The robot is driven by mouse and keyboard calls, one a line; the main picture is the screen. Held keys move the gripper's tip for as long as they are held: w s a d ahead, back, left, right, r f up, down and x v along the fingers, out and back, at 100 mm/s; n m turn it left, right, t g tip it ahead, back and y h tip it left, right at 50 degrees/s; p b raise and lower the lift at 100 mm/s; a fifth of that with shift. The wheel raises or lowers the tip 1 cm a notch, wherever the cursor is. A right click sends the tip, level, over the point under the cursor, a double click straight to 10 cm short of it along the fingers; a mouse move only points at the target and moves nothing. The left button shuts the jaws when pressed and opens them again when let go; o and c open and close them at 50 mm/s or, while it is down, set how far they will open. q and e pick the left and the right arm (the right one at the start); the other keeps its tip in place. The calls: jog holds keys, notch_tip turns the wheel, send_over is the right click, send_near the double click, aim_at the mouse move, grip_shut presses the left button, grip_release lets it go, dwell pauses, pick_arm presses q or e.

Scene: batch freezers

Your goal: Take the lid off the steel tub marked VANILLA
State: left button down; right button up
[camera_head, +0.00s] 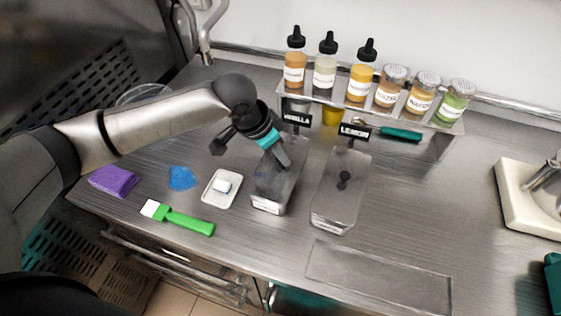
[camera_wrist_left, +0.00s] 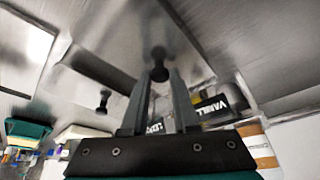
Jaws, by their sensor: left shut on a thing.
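The steel tub marked VANILLA (camera_head: 268,197) stands on the worktop with its black name sign (camera_head: 297,114) at its back end. My left gripper (camera_head: 284,160) points down over this tub and hides part of its top. In the left wrist view the gripper (camera_wrist_left: 160,78) has its fingers on both sides of the black knob (camera_wrist_left: 158,66) of the grey lid (camera_wrist_left: 130,28), shut on it. I cannot tell any gap between lid and tub. My right gripper is not in view.
The LEMON tub (camera_head: 338,205) with its black-knobbed lid stands close on the right. A shelf (camera_head: 420,115) with bottles and jars is behind. A white tray (camera_head: 213,201), green-handled scraper (camera_head: 188,221), blue cloth (camera_head: 182,178) and purple block (camera_head: 113,181) lie left. The worktop is clear front right.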

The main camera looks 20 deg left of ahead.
pick_arm(q)
jog(key=shift+r, duration=0.1)
dwell(0.4)
notch_tip(320, 180, up, 20)
jog(key=p, duration=0.2)
